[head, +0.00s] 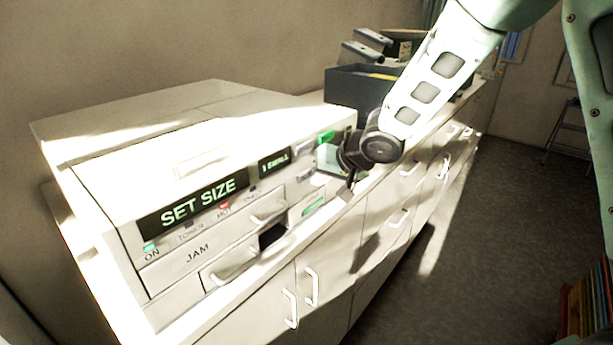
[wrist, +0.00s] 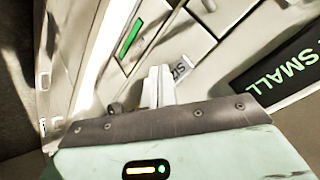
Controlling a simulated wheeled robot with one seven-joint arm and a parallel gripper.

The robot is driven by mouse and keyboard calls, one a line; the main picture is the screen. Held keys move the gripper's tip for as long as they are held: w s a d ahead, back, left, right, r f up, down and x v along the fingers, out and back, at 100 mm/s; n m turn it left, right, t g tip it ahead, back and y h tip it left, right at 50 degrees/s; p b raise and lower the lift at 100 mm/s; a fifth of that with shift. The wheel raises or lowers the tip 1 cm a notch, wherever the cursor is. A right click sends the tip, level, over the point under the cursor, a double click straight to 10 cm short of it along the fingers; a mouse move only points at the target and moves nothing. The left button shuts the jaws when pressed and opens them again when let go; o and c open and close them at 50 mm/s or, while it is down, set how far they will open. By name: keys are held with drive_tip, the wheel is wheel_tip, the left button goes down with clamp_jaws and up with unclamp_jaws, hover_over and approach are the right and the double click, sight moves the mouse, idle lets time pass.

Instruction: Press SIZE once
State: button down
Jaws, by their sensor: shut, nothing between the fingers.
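The SIZE key shows in the wrist view as a small pale key with a dark label (wrist: 181,68), part of it hidden by the fingers. My gripper (wrist: 158,72) is shut and empty, its pale fingertips right beside that label. I cannot tell whether they touch the key. The key sits on the front of a white machine (head: 205,165). In the head view my wrist covers that part of the front. The large display (head: 198,203) reads "SET SIZE", and the small display (head: 274,161) reads "1 SMALL"; "SMALL" also shows in the wrist view (wrist: 283,72).
A green key (head: 326,137) and a green strip (head: 313,207) are near my wrist on the machine's front. Below are drawer handles (head: 235,274) and an opening (head: 272,235). A dark box (head: 352,88) stands behind on the counter.

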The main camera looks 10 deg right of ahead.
drive_tip(key=shift+w+a, duration=0.1)
idle(0.3)
drive_tip(key=shift+w+a, duration=0.15)
drive_tip(key=shift+w, duration=0.1)
drive_tip(key=shift+w+a+p, duration=0.3)
drive_tip(key=shift+w+p, duration=0.05)
drive_tip(key=shift+p, duration=0.1)
idle(0.7)
idle(0.4)
drive_tip(key=shift+s+d, duration=0.55)
drive_tip(key=shift+s, duration=0.15)
drive_tip(key=shift+s+d, duration=0.75)
drive_tip(key=shift+s, duration=0.25)
drive_tip(key=shift+s+d, duration=0.75)
drive_tip(key=shift+s, duration=0.25)
